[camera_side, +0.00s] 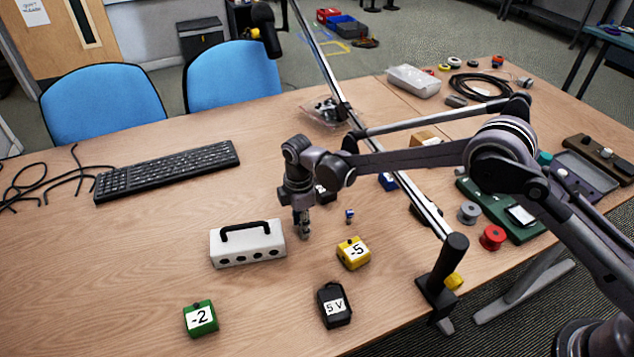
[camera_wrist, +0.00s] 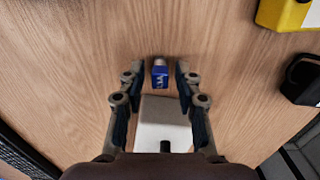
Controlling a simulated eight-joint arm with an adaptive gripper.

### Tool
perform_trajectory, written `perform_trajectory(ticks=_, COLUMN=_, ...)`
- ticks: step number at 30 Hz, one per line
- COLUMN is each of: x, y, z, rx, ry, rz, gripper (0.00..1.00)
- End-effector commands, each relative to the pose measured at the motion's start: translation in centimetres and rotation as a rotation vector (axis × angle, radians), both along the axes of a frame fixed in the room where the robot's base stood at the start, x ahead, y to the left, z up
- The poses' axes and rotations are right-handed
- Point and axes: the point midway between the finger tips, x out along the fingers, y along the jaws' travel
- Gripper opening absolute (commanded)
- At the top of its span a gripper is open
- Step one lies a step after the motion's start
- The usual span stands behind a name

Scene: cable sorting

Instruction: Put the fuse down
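The fuse (camera_side: 349,215) is a small blue piece with a silvery part. In the side view it appears to be on the table, apart from my gripper and to its right. In the wrist view the fuse (camera_wrist: 160,76) shows in the gap between the fingertips, with bare wood around it and neither finger touching it. My gripper (camera_side: 304,232) points down beside the right end of the white box. In the wrist view my gripper (camera_wrist: 158,76) is open and empty, with a finger on each side.
The white box (camera_side: 240,246) with a black handle and front holes is left of my gripper. A yellow -5 block (camera_side: 353,253), a black 5 V block (camera_side: 334,305) and a green -2 block (camera_side: 200,318) stand in front. A keyboard (camera_side: 168,170) lies behind; the table's front left is clear.

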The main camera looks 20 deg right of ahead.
Motion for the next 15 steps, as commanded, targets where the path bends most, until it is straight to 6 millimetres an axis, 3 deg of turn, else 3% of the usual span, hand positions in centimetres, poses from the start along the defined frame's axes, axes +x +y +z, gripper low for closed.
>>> perform_trajectory(ticks=10, x=0.0, y=0.0, z=0.4, rx=0.000, ry=0.000, rz=0.000, gripper=0.37)
perform_trajectory(ticks=15, x=0.0, y=0.0, z=2.5, rx=0.000, ry=0.000, rz=0.000, gripper=0.37)
